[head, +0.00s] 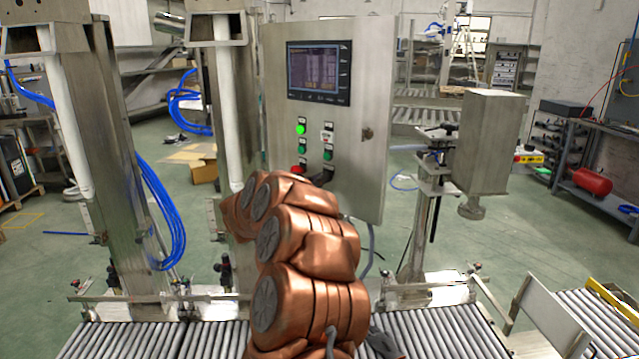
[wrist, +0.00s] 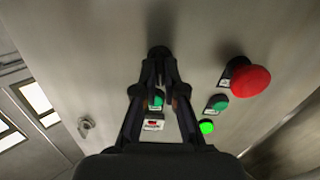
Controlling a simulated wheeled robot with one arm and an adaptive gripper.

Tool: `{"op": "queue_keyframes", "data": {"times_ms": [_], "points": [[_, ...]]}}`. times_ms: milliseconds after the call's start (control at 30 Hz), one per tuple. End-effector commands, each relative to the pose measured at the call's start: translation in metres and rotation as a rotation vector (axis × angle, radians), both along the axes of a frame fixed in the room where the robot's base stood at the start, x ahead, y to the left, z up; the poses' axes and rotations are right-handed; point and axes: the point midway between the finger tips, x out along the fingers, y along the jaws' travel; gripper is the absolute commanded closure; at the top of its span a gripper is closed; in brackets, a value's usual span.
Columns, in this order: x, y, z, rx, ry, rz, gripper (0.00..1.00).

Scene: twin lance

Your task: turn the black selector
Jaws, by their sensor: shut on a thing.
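The black selector (wrist: 158,53) is on the face of the grey control cabinet (head: 350,95). In the wrist view the two fingers of my gripper (wrist: 160,78) converge at the selector and are shut on it. The selector's knob is partly covered by the fingertips, so its exact angle cannot be told. In the head view my dark gripper (head: 322,178) is at the lower part of the button group, and my arm comes up from below in front of the cabinet.
A red mushroom button (wrist: 250,80) and a lit green button (wrist: 206,127) are close beside the fingers. Another green button (wrist: 218,103) is there too. A screen (head: 319,71) is above the buttons. Roller conveyors (head: 440,330) run below.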

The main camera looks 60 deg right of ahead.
Motion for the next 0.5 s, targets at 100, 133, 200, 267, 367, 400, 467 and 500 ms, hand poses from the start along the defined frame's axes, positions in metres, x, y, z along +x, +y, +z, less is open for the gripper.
{"op": "queue_keyframes", "data": {"times_ms": [100,133,200,267,367,400,467,500], "points": [[0.0009,0.0009,-0.0031,-0.008,-0.114,0.004,1.0],[0.0008,0.0008,-0.0029,-0.01,-0.143,0.004,1.0],[0.0006,0.0009,-0.0029,-0.015,-0.21,0.004,1.0],[0.0002,0.0008,-0.0025,-0.02,-0.267,0.004,1.0],[-0.0001,0.0007,-0.0027,-0.028,-0.363,0.004,1.0],[-0.0002,0.0006,-0.0031,-0.031,-0.401,0.004,1.0],[-0.0001,0.0007,-0.003,-0.036,-0.456,0.005,1.0],[0.0001,0.0009,-0.0034,-0.039,-0.492,0.005,1.0]]}}
